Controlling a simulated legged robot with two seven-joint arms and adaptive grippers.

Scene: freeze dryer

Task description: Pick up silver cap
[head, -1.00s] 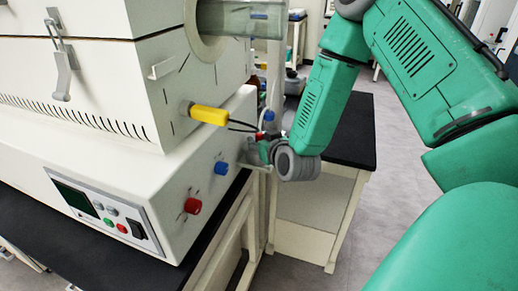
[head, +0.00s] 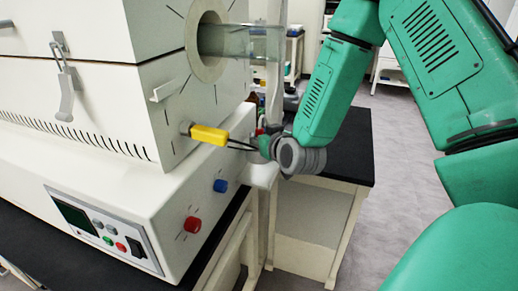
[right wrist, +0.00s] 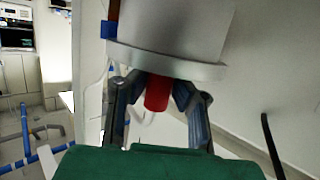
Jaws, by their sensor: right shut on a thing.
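The silver cap (right wrist: 170,35) fills the upper middle of the right wrist view. It is a smooth silver cylinder with a wide flange and a short red stub (right wrist: 157,95) below it. My right gripper (right wrist: 158,88) is shut on the cap, its two fingers on either side of the red stub, close under the flange. In the head view my right gripper (head: 262,146) is small and partly hidden, beside the machine's right side. I cannot make out the cap there. My left gripper is not in view.
The white machine (head: 90,180) stands on a black bench at left. A glass tube (head: 252,42) sticks out of its round opening, above my right gripper. A yellow-handled part (head: 208,135) juts out near the gripper. A black-topped table (head: 348,145) stands behind my right forearm.

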